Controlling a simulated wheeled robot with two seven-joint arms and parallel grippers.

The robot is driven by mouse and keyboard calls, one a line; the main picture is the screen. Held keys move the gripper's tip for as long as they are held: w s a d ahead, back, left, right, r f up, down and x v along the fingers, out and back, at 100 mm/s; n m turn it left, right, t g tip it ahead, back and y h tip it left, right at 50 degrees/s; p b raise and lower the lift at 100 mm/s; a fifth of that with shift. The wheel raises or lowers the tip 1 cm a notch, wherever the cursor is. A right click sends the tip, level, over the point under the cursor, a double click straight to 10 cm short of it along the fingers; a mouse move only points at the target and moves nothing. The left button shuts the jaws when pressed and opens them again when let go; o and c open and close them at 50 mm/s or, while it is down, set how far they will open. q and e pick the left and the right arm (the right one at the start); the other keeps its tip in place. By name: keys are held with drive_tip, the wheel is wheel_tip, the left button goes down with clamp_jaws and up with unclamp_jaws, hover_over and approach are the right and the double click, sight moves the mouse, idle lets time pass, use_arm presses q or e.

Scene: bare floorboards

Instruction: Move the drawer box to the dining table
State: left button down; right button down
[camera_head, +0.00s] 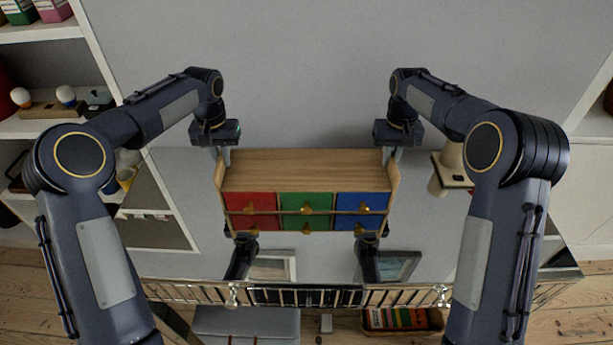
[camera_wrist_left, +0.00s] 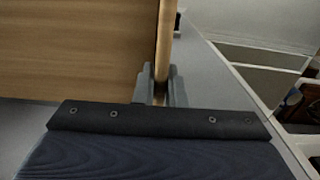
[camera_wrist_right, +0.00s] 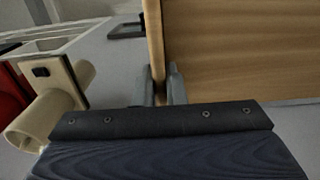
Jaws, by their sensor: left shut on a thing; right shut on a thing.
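The drawer box (camera_head: 305,172) has a pale wooden top and side panels, with red, green and blue drawer fronts and small gold knobs. It is in the middle of the head view, in front of a grey surface. My left gripper (camera_head: 222,152) is shut on the upper edge of its left side panel, which the left wrist view shows between the fingers (camera_wrist_left: 160,88). My right gripper (camera_head: 391,152) is shut on the right side panel, also seen between the fingers in the right wrist view (camera_wrist_right: 160,88). Whether the box is lifted or resting is unclear. I cannot identify a dining table.
A white shelf (camera_head: 50,32) with small items stands at the left. A beige object (camera_head: 447,165) is close to the right of the box. Below the box are two framed pictures (camera_head: 272,267) and an ornate metallic edge (camera_head: 300,297). Wooden floorboards (camera_head: 40,290) show at the bottom.

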use_arm(q)
drive_tip(key=shift+r, duration=0.2)
use_arm(e)
drive_tip(key=shift+w+r, duration=0.1)
drive_tip(key=shift+r, duration=0.1)
